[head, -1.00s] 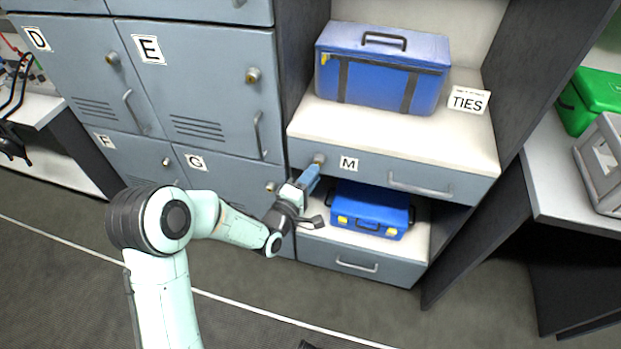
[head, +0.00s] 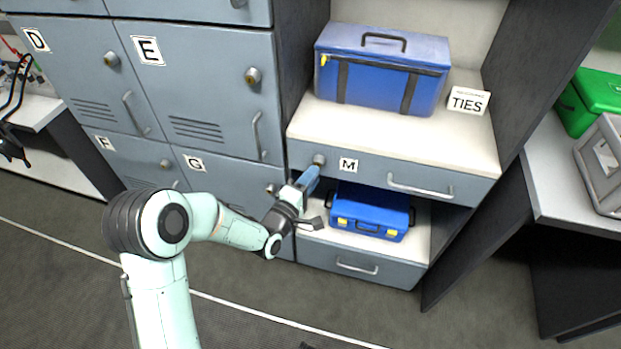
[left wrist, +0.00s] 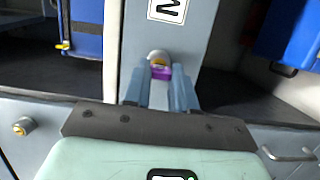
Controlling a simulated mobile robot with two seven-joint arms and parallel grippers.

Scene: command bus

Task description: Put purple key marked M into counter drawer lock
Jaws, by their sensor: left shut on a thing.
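The counter drawer (head: 430,178) has a grey-blue front with an M label (head: 349,165) and a round lock (head: 319,160) at its left end. My left gripper (head: 312,174) is just below and in front of this lock. In the left wrist view the purple key (left wrist: 160,73) shows between the two blue fingertips, and my left gripper (left wrist: 160,88) is shut on it. The key lies right at the lock (left wrist: 158,56) and overlaps its lower edge in that view. I cannot tell whether its tip is inside. The mark on the key is hidden. My right gripper is not in view.
A blue bag (head: 382,75) and a TIES sign (head: 468,100) stand on the counter top. A blue case (head: 369,210) sits on the shelf below the drawer. Grey lockers (head: 215,100) with their own locks stand to the left. The floor in front is clear.

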